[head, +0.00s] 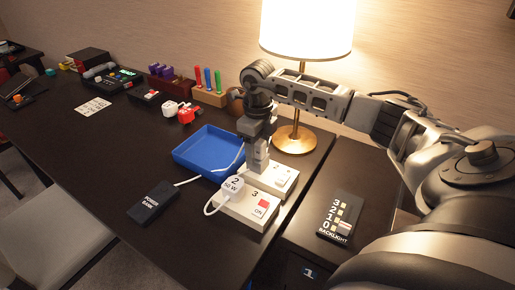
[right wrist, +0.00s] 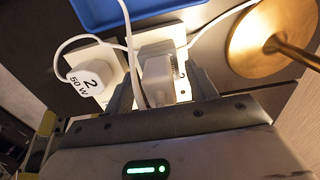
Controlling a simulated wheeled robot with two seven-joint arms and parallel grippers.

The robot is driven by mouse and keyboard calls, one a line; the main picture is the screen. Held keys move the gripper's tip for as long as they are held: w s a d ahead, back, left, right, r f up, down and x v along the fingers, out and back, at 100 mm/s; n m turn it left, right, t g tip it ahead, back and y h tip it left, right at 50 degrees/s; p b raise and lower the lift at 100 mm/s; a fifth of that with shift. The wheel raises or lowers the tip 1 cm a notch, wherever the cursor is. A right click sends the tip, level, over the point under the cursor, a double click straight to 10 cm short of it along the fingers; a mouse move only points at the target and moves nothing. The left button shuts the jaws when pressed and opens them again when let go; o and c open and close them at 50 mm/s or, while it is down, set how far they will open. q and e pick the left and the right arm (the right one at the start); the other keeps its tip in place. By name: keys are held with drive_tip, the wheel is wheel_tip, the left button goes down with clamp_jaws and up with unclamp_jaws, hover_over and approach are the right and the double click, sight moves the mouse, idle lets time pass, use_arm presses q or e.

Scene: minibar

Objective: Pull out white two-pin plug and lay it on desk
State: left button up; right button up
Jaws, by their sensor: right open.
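In the head view this plug is hidden behind the gripper. A white charger plug marked "2 50 W" (head: 233,187) sits in the strip beside the gripper. It also shows left of the fingers in the right wrist view (right wrist: 91,79). The pins of both are hidden. My left gripper is out of view.
A blue tray (head: 207,148) lies behind the strip, and a black power bank (head: 151,202) lies to the left. A brass lamp (head: 295,138) stands close behind my right arm. A backlight panel (head: 339,215) is at right. The desk's front left is clear.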

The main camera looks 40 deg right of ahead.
drive_tip(key=shift+c, duration=0.3)
clamp_jaws()
drive_tip(key=shift+r+p, duration=2.35)
drive_tip(key=shift+r, duration=0.7)
